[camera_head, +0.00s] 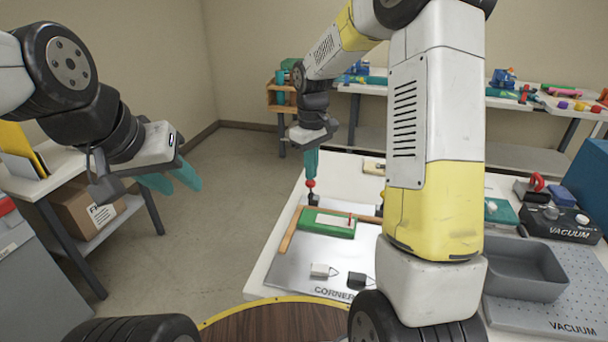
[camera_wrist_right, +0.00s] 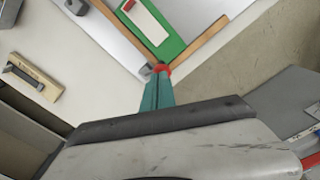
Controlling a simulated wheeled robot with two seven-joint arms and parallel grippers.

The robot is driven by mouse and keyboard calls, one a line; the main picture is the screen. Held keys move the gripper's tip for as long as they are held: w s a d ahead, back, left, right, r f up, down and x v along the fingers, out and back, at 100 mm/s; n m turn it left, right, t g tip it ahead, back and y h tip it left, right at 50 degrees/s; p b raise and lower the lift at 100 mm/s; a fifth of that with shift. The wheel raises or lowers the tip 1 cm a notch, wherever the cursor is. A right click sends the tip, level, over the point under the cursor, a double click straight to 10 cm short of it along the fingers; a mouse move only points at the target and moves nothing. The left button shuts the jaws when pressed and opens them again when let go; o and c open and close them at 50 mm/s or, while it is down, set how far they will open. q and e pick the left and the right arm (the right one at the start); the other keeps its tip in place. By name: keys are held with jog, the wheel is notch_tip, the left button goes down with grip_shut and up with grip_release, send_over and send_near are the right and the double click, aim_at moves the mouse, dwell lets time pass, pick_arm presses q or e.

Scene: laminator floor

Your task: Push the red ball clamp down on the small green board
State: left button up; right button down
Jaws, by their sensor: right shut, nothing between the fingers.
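The small green board (camera_head: 328,223) lies on a grey plate, bordered by wooden strips, with a white and red piece on top. In the right wrist view the green board (camera_wrist_right: 172,40) shows at the top. The red ball clamp (camera_head: 310,184) stands at the board's far left corner. Its red ball also shows in the right wrist view (camera_wrist_right: 162,68). My right gripper (camera_head: 311,172) is shut, with its teal fingertips pointing down at the red ball, touching or just above it. My left gripper (camera_head: 174,180) is open and empty, off to the left over the floor.
The grey plate (camera_head: 300,258) carries a white block (camera_head: 321,270) and a black block (camera_head: 356,280). A grey bin (camera_head: 526,268) and a vacuum unit (camera_head: 560,222) stand at the right. My right arm hides part of the table.

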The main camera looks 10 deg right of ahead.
jog(key=shift+s+f, duration=0.1)
jog(key=shift+s+a+f, duration=0.15)
jog(key=shift+s+f, duration=0.15)
jog(key=shift+f, duration=0.2)
jog(key=shift+s+a+f, duration=0.15)
jog(key=shift+s+f, duration=0.1)
jog(key=shift+f, duration=0.25)
jog(key=shift+r, duration=0.15)
jog(key=shift+r, duration=3.95)
